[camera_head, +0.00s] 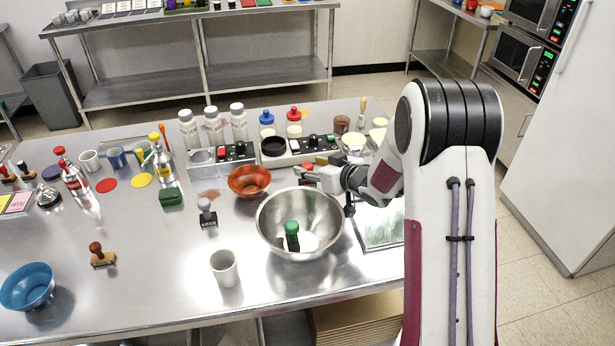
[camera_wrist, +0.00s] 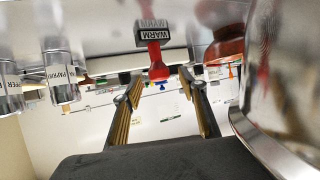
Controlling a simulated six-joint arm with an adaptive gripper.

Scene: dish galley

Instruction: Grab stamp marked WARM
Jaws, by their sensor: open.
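The stamp marked WARM (camera_wrist: 153,40) shows in the wrist view, which looks upside down. It has a red handle, a black block and a white label reading WARM. My gripper (camera_wrist: 158,84) is open, with one finger on each side of the stamp's red handle in that picture. Nothing is between the pads that I can see as held, and I cannot tell the remaining distance. In the head view my gripper (camera_head: 306,177) is over the table behind the steel bowl. A small red top (camera_head: 308,167) shows beside it, probably this stamp; its label is hidden there.
A large steel bowl (camera_head: 272,218) holding a green-handled stamp (camera_head: 292,232) stands just in front of my gripper. An orange bowl (camera_head: 249,181) is to its left. Appliances (camera_head: 305,147) and white bottles (camera_head: 213,125) stand behind. A grey-handled stamp (camera_head: 207,213) and white cup (camera_head: 224,268) are farther left.

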